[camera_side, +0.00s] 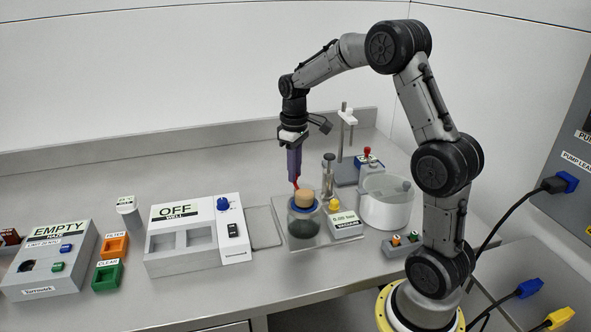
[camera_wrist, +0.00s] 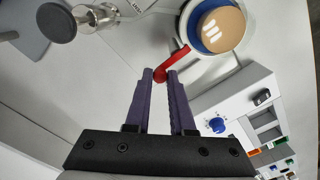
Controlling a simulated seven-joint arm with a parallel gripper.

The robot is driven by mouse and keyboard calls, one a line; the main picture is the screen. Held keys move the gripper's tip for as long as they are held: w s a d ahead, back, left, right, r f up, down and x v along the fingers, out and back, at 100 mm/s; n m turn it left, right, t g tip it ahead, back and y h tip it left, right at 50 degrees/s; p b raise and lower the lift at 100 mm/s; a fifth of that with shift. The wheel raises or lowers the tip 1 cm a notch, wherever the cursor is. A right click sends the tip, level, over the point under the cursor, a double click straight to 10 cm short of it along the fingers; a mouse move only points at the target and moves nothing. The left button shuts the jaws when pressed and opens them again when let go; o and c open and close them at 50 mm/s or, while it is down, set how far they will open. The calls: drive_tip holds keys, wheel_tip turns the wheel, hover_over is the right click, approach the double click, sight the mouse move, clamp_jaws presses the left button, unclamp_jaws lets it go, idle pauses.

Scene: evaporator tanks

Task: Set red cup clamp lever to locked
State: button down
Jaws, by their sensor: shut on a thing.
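The red clamp lever (camera_wrist: 176,61) runs from the rim of the cup down to a red knob between my fingertips in the wrist view. In the side view only a bit of the lever (camera_side: 296,186) shows under the fingers. The cup (camera_side: 303,222) is a clear jar with dark contents, a blue ring and a tan top (camera_side: 304,197); its tan top with white marks also shows in the wrist view (camera_wrist: 219,28). My gripper (camera_wrist: 160,73) points down beside the cup's top, its purple fingers (camera_side: 294,176) shut on the lever's knob end. The lever's marked positions cannot be read.
A metal post (camera_side: 328,178) stands behind. The OFF well block (camera_side: 197,238) is to the left.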

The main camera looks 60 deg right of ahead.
drive_tip(key=shift+r, duration=0.1)
idle(0.3)
drive_tip(key=c, duration=0.8)
unclamp_jaws()
drive_tip(key=shift+o, duration=0.2)
wheel_tip(320, 180, up, 14)
drive_tip(key=shift+a, duration=0.1)
